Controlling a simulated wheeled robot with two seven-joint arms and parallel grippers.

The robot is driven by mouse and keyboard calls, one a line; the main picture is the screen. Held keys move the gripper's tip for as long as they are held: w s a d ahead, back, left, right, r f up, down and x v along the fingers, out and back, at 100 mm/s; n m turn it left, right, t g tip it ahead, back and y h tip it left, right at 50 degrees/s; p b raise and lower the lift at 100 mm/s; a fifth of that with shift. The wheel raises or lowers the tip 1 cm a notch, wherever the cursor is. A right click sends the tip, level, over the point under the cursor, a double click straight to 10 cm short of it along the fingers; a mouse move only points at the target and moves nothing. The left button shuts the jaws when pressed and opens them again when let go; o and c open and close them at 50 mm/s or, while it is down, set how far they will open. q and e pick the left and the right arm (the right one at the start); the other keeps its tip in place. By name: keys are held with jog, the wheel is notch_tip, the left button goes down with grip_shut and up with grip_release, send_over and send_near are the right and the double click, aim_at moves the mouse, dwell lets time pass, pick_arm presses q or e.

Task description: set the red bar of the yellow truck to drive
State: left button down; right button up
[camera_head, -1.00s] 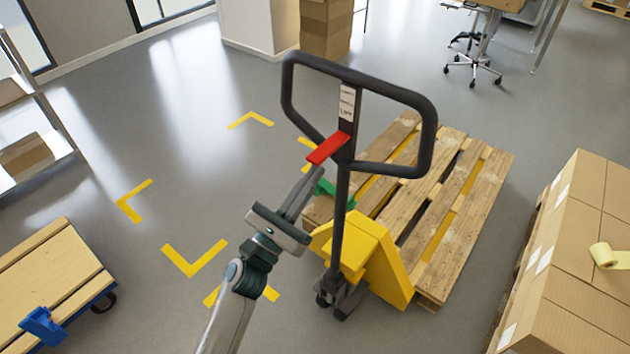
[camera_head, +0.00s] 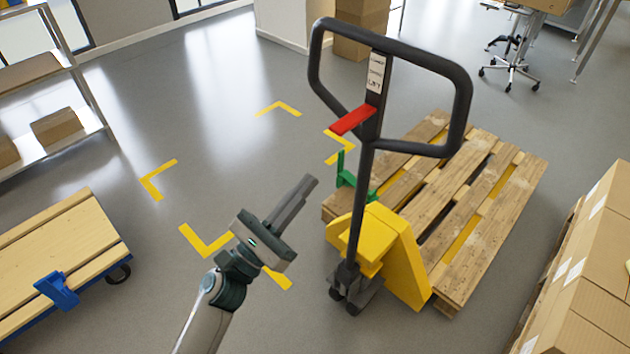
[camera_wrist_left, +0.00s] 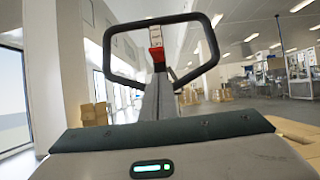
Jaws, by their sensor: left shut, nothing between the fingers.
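In the left wrist view the red bar (camera_wrist_left: 157,54) shows inside the loop handle, beyond my fingers (camera_wrist_left: 158,85). My right gripper is not in view.
The truck stands at a wooden pallet (camera_head: 470,215). A green part (camera_head: 347,172) shows beside the truck. A cart with planks (camera_head: 55,260) is at the left, stacked boxes (camera_head: 590,270) at the right. Floor with yellow corner marks (camera_head: 205,242) lies open between cart and truck.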

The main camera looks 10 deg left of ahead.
pick_arm(q)
jog(key=shift+s+a+f, duration=0.15)
jog(key=shift+s+a, duration=0.3)
jog(key=shift+s, duration=0.1)
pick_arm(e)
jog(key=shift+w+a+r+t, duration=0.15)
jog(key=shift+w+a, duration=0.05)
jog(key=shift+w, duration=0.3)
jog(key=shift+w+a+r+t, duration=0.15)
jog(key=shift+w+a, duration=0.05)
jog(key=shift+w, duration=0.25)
